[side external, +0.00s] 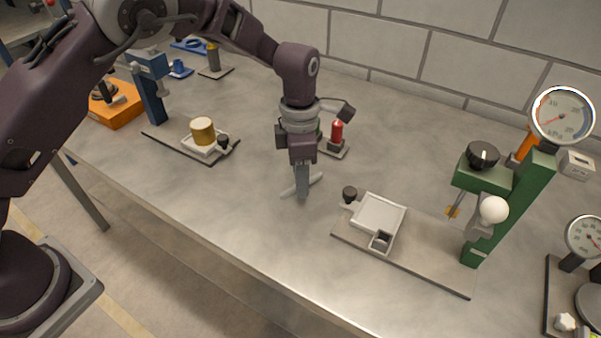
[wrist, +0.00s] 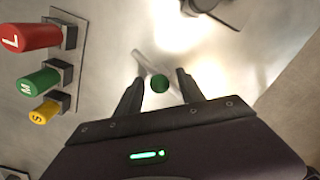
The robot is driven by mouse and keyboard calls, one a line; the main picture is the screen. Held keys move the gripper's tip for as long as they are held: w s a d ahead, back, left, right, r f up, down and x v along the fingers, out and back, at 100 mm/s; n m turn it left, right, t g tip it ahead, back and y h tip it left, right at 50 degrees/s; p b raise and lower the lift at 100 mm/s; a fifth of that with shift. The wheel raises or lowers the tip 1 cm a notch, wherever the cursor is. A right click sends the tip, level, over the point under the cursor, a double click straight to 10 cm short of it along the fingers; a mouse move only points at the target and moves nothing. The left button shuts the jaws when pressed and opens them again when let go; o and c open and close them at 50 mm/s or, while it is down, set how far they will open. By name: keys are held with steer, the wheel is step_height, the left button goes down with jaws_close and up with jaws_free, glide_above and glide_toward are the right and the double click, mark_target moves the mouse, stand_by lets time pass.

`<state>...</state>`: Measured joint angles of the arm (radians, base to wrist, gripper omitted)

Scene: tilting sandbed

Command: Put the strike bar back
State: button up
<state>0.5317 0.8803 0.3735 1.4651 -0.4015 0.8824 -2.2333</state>
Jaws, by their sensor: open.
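A pale thin bar, which looks like the strike bar, lies on the metal table under my gripper in the side external view (side external: 316,181). It also shows in the wrist view (wrist: 148,63), lying diagonally, with a round green knob (wrist: 160,84) over it. My gripper (side external: 302,192) points down at the bar and is open. In the wrist view its two dark fingers (wrist: 160,88) stand apart on either side of the green knob. I cannot tell whether either finger touches the bar or knob.
A rack holds red (wrist: 30,37), green (wrist: 36,82) and yellow (wrist: 43,113) handles marked L, M and S. A plate with a white square tray (side external: 379,213) and a green column with a gauge (side external: 562,116) stand right. A yellow cylinder (side external: 203,131) stands left.

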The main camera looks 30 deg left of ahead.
step_height(320, 180, up, 12)
steer(key=shift+r, duration=0.2)
steer(key=shift+w+a, duration=0.1)
steer(key=shift+a, duration=0.05)
steer(key=s+a+r+m+t+h, duration=0.2)
steer(key=s+a+r+m, duration=0.75)
steer(key=s+r, duration=0.2)
steer(key=s+a+f+m+t+y, duration=0.1)
steer(key=s+a+m+t, duration=0.1)
steer(key=s+m, duration=0.6)
steer(key=s+a+f+m+t+y, duration=0.1)
steer(key=s+a+m, duration=0.2)
steer(key=s+m, duration=0.5)
steer(key=shift+s+a+t, duration=0.25)
steer(key=shift+s+t, duration=0.15)
steer(key=shift+s, duration=0.6)
